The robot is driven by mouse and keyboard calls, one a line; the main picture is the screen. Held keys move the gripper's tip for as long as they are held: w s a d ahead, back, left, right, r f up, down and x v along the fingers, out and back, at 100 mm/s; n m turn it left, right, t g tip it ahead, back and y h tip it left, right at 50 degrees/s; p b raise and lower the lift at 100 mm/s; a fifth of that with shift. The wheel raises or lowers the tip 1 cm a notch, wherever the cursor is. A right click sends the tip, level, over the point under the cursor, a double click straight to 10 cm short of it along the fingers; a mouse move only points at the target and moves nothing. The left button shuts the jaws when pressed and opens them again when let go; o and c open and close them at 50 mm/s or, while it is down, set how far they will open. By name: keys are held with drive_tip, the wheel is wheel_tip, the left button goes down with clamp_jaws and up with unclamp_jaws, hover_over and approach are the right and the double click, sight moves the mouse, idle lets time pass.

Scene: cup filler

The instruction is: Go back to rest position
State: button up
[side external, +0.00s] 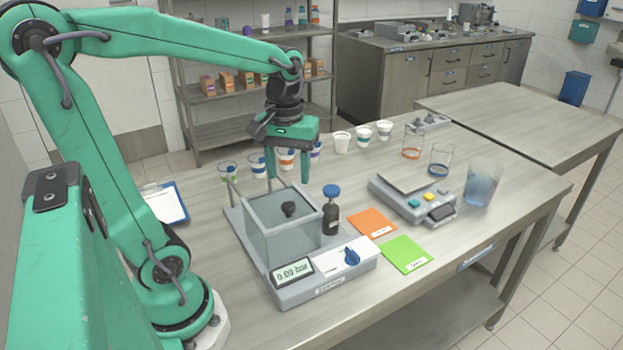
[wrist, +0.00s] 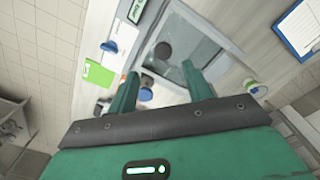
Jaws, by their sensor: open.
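My gripper (side external: 289,178) is open and empty, with its two green fingers pointing down. It hangs above the table, over or just behind the clear-walled chamber (side external: 268,238); the exact depth is hard to tell. The chamber is part of a grey device (side external: 330,285) with a display reading 0.00 bar and a blue knob. A black knob (side external: 288,208) shows inside the chamber's outline. In the wrist view the open fingers (wrist: 158,78) have nothing between them that they hold, and the chamber (wrist: 190,50) lies beyond them.
A dark bottle with a blue cap (side external: 331,215) stands close beside the chamber. Orange (side external: 371,222) and green (side external: 407,254) cards, a scale (side external: 412,197), glass beakers (side external: 438,160) and a blue-tinted container (side external: 483,183) are to the right. Several cups (side external: 342,142) line the back. A clipboard (side external: 166,203) lies left.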

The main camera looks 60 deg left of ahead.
drive_tip(key=s+d+r+m+t, duration=0.1)
drive_tip(key=s+d+m+t, duration=0.3)
drive_tip(key=m, duration=0.4)
drive_tip(key=shift+s+d+r+m+t, duration=0.35)
drive_tip(key=shift+d+t, duration=0.35)
drive_tip(key=shift+d, duration=0.65)
